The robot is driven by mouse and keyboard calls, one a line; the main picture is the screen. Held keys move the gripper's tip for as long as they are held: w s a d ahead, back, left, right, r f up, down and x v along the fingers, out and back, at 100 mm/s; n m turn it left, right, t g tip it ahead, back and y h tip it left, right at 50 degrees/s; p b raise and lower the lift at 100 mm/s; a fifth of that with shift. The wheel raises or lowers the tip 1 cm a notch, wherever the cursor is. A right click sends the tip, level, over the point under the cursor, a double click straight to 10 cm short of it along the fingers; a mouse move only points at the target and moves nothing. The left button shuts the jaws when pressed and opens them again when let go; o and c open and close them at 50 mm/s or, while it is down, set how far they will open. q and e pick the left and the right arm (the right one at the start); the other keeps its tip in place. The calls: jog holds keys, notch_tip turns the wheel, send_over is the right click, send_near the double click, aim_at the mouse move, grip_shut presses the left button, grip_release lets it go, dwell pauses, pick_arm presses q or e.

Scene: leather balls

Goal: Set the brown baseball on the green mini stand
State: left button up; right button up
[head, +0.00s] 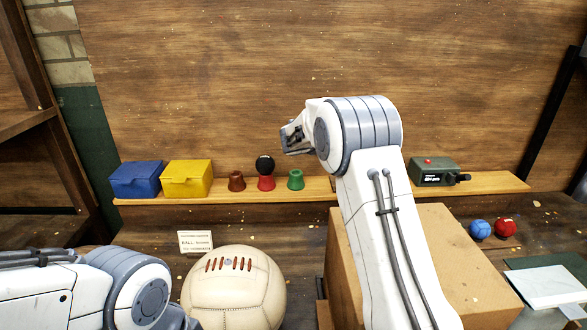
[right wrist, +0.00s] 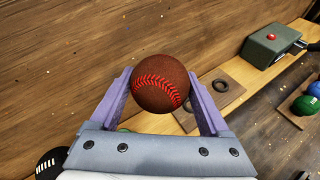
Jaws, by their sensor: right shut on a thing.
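The brown baseball (right wrist: 160,84) with red stitching sits between the two purple fingers of my right gripper (right wrist: 160,100) in the right wrist view. The gripper is shut on it. In the head view my right gripper (head: 290,138) is raised above the shelf, and the ball cannot be made out there. The green mini stand (head: 296,180) is upright and empty on the shelf, below the gripper. The stand is not seen in the right wrist view. My left arm enters at lower left, with its gripper out of view.
A red stand (head: 266,183) bearing a black ball (head: 264,164) is just left of the green one, then an empty brown stand (head: 236,181). Yellow (head: 187,179) and blue (head: 136,179) boxes are farther left. A large cream ball (head: 233,288) and a cardboard box (head: 455,255) stand in front.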

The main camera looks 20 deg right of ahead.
jog(key=w+a+f+p, duration=0.1)
jog(key=a, duration=0.1)
jog(key=w+a+f+p, duration=0.1)
jog(key=w+a+f, duration=0.1)
jog(key=a, duration=0.1)
jog(key=w+a+f+p, duration=0.1)
jog(key=w+a+f, duration=0.1)
jog(key=shift+a+f, duration=0.25)
jog(key=shift+a, duration=0.05)
notch_tip(320, 180, down, 4)
jog(key=shift+a+r+p, duration=0.1)
jog(key=shift+p, duration=0.6)
jog(key=shift+f, duration=0.2)
jog(key=shift+s, duration=0.1)
jog(key=o, duration=1.3)
jog(key=b+v, duration=0.3)
jog(key=v, duration=0.9)
